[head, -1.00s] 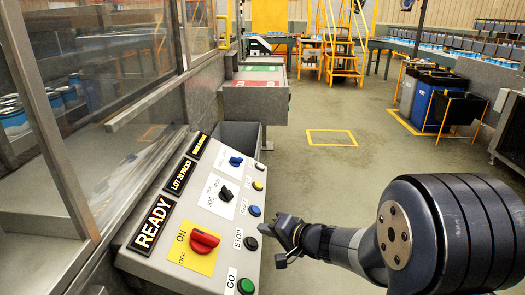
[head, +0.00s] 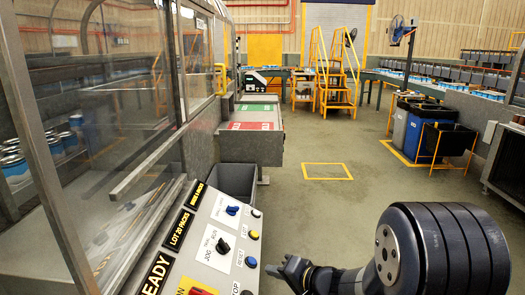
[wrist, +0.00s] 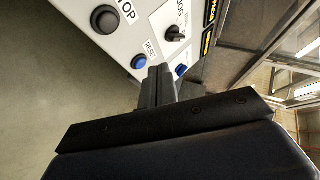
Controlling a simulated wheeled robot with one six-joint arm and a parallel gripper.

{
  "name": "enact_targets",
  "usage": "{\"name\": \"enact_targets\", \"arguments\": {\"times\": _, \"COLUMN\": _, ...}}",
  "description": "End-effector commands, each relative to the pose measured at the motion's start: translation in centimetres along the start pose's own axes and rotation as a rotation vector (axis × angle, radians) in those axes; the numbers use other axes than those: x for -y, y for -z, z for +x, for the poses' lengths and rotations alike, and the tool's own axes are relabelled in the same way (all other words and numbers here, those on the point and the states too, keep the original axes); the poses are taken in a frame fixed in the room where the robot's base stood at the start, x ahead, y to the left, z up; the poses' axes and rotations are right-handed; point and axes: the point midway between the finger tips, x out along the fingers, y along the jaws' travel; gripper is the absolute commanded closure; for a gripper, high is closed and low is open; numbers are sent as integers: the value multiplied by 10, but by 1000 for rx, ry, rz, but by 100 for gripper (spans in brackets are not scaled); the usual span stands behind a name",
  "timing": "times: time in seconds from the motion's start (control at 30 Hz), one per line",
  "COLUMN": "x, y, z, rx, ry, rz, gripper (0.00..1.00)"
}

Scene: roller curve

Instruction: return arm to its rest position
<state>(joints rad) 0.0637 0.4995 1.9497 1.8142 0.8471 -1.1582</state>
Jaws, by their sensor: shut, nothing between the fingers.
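My gripper (head: 281,268) is low in the head view, just right of the control panel (head: 205,262). Its fingers are together with nothing between them. In the wrist view, the shut gripper (wrist: 158,73) points at the panel, its tips overlapping the picture near the blue RESET button (wrist: 139,61). I cannot tell the gap between the tips and the panel. My arm reaches in from the lower right of the head view.
Glass guarding (head: 105,110) with a metal frame stands left of the panel. Blue and black bins (head: 425,125) stand at the right. The floor with a yellow marked square (head: 327,171) is clear.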

Motion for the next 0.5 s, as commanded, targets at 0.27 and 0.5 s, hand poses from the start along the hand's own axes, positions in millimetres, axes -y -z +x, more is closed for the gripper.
{"name": "enact_targets", "arguments": {"times": 0.27, "x": 1, "y": 1, "z": -1, "rx": 0, "ry": 0, "rz": 0, "gripper": 100}}
{"name": "enact_targets", "arguments": {"times": 0.5, "x": -2, "y": -2, "z": 3, "rx": 2, "ry": 0, "rz": -1, "gripper": 100}}
